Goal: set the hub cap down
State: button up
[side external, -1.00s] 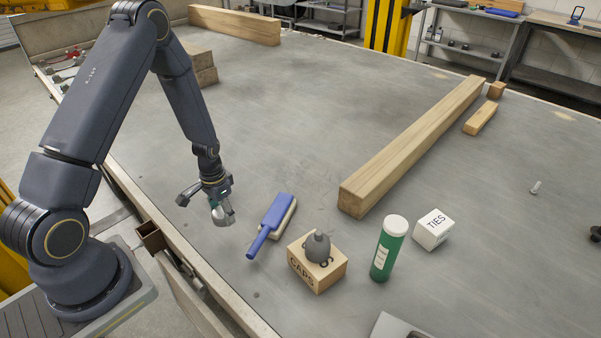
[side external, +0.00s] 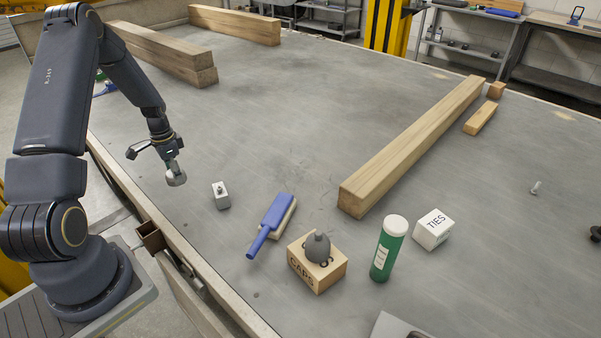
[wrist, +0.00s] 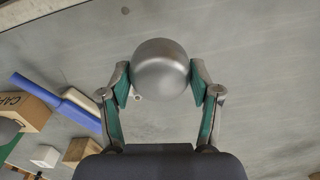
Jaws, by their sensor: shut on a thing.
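The hub cap (wrist: 162,68) is a silver-grey rounded metal cap. In the wrist view it sits between the two fingers of my gripper (wrist: 160,82), which are shut on it. In the side external view my gripper (side external: 171,160) holds the hub cap (side external: 176,178) low over the grey trailer deck (side external: 270,120), toward its left side. I cannot tell from the views how large the gap below the cap is.
A small grey block with a knob (side external: 221,195) stands right of my gripper. Beyond it are a blue-handled brush (side external: 271,222), a CAPS box (side external: 318,273), a green tube (side external: 388,250) and a TIES box (side external: 433,229). Timber beams (side external: 410,145) lie farther off. The middle deck is clear.

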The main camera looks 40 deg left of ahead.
jog(key=w+a+f, duration=0.5)
jog(key=w+a, duration=0.1)
jog(key=w, duration=0.1)
send_over(200, 183)
notch_tip(200, 183, down, 4)
jog(key=shift+s+d+f, duration=0.1)
jog(key=shift+s, duration=0.05)
jog(key=shift+f, duration=0.2)
jog(key=shift+w+a+f, duration=0.1)
jog(key=shift+f, duration=0.75)
jog(key=shift+w+a+f, duration=0.1)
jog(key=shift+f, duration=0.7)
jog(key=o, duration=1.2)
jog(key=shift+f, duration=0.1)
jog(key=shift+c, duration=0.2)
